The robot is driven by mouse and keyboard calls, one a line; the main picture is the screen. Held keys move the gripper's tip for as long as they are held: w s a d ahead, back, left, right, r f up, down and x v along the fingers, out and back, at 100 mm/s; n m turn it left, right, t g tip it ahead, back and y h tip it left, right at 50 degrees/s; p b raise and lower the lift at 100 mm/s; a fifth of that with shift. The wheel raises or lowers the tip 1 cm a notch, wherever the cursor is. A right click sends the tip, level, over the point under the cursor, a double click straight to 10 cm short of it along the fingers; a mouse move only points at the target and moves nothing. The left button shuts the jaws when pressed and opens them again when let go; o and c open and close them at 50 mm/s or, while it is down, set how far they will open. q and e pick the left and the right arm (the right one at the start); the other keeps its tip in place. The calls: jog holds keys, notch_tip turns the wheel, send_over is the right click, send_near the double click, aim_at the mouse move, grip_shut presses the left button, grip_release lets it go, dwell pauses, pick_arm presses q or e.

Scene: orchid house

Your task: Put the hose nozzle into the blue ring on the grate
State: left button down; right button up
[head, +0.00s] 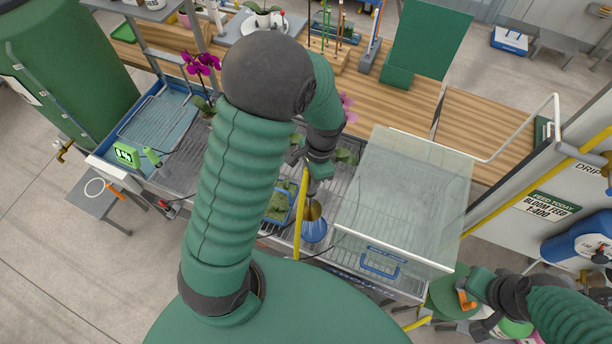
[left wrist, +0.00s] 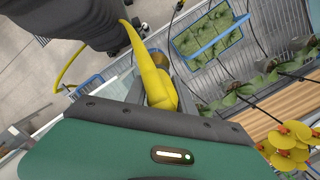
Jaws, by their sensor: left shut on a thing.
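The hose nozzle (head: 313,210) shows as a brass end on a yellow hose (head: 299,212). My left gripper (head: 319,178) is shut on the nozzle, with the hose trailing from it. The blue ring (head: 315,232) stands on the slatted metal grate (head: 284,236). In the head view the brass end is over the ring; I cannot tell whether it is inside.
A clear box (head: 405,190) with a blue handle stands just right of the ring. A blue-rimmed basket (head: 279,207) of green plants is on its left. Orchids (head: 202,63) stand behind on the grate. A white pipe (head: 530,115) crosses at the right.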

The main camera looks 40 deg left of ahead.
aim_at(312, 204)
pick_arm(q)
jog(key=shift+w+d, duration=0.15)
jog(key=shift+d, duration=0.3)
jog(key=shift+f, duration=0.1)
notch_tip(312, 204, down, 11)
jog(key=b, duration=0.7)
jog(key=shift+d+b, duration=0.15)
jog(key=shift+b, duration=0.2)
jog(key=shift+f, duration=0.45)
jog(key=shift+b, duration=0.3)
jog(key=shift+f+b, duration=0.4)
jog(key=shift+f, duration=0.35)
